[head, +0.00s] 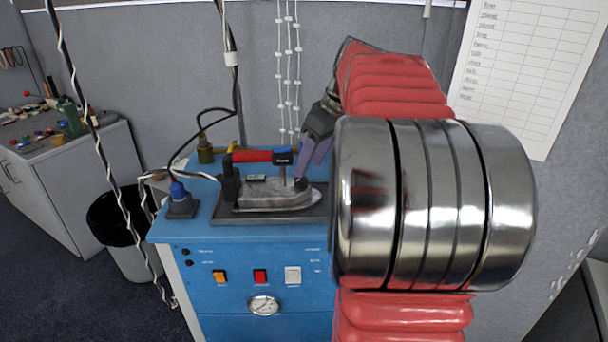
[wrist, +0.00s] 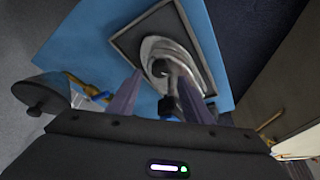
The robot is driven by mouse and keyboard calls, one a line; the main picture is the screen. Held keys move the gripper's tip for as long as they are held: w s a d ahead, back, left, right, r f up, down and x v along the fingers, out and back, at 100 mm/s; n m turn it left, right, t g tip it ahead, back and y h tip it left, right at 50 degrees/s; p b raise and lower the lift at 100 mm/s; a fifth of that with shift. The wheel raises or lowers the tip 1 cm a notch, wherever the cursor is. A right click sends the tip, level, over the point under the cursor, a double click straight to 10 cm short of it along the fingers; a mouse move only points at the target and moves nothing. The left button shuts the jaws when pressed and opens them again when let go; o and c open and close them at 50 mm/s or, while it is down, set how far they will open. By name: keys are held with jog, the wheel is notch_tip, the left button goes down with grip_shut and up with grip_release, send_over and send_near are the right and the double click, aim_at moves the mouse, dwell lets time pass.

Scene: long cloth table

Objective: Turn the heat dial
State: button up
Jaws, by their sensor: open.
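A steel iron (head: 272,198) with a dark handle and a red grip (head: 252,156) rests on a dark plate (head: 228,217) on a blue cabinet. A small dark knob (head: 301,184) shows near the iron's right end. A blue-and-black block (head: 284,157) stands on a thin post above it. I cannot tell for sure which is the heat dial. My gripper (head: 314,165) is just right of the block, its purple fingers pointing down. In the wrist view the open fingers (wrist: 162,78) straddle the line to the iron (wrist: 172,52), with a dark round part between them; contact is unclear.
The cabinet front (head: 215,250) carries an orange, a red and a white switch and a gauge (head: 263,306). A blue-topped fitting (head: 179,200) and cables stand at the left. A bin (head: 120,230) is on the floor. My arm hides the right side.

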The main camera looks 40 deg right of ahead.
aim_at(304, 181)
jog(key=shift+x, duration=2.5)
jog(key=shift+c, duration=0.3)
jog(key=c, duration=1)
jog(key=shift+m, duration=0.3)
jog(key=shift+a+m+h, duration=0.15)
jog(key=shift+m+h, duration=0.45)
jog(key=shift+m, duration=0.7)
jog(key=o, duration=1.1)
jog(key=shift+c, duration=0.2)
